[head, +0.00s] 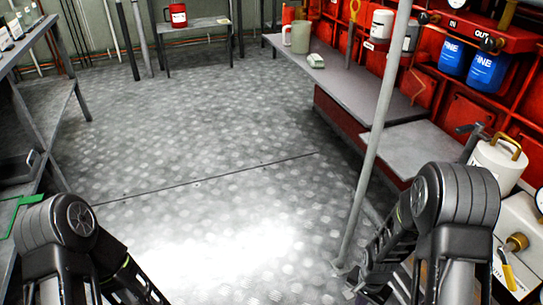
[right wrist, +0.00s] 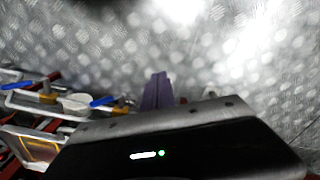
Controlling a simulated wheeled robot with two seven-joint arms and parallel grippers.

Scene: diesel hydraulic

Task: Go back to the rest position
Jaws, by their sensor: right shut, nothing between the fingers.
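Both of my arms show in the head view, bent, at the lower left and lower right. My left gripper is outside the frames. My right gripper (right wrist: 159,82) shows in the right wrist view, its fingers shut together and empty. It is over the metal floor (right wrist: 230,70), with no object at its fingertips.
A pale vertical pole (head: 374,140) stands close to my right arm. A low grey bench (head: 350,75) and red wall with blue filters (head: 487,71) are at the right. A shelf rack (head: 40,85) is at the left. A red can (head: 178,15) stands on a far table. The middle floor is clear.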

